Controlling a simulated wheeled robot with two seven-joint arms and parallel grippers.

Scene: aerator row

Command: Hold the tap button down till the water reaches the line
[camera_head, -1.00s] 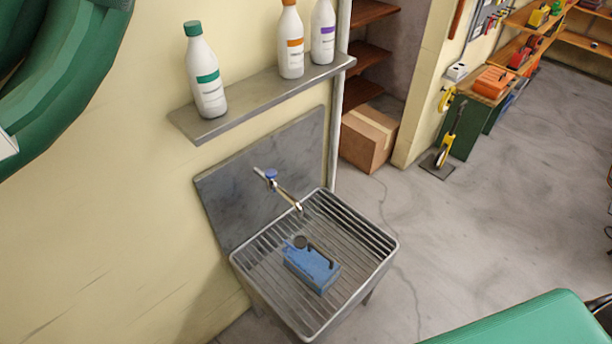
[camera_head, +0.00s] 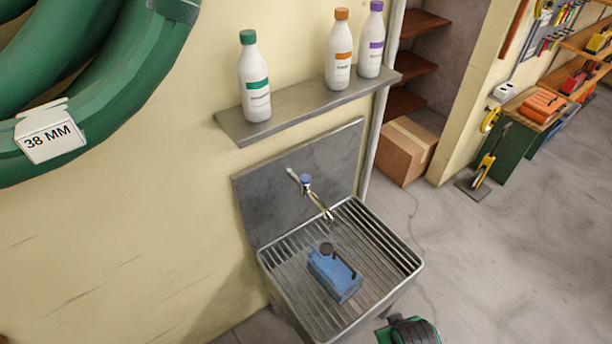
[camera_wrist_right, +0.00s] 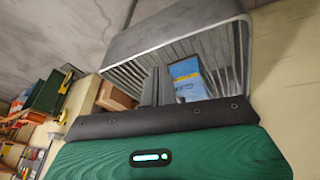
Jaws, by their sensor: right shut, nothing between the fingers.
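The tap (camera_head: 317,198) sticks out from the metal back panel, with a blue button (camera_head: 305,180) on top. No water shows at its spout. A blue container (camera_head: 336,276) with a dark round cap stands on the slatted sink (camera_head: 398,280) below and near the spout. No fill line or water level can be made out. The container also shows in the right wrist view (camera_wrist_right: 188,78). My right gripper (camera_wrist_right: 163,86) is shut and empty, apart from the sink and container. Its green and black part shows at the lower edge of the head view. My left gripper is out of view.
A shelf (camera_head: 300,108) with three white bottles hangs above the tap. Green hose coils (camera_head: 100,90) with a "38 MM" tag hang at upper left. A cardboard box (camera_head: 405,150) stands behind the sink.

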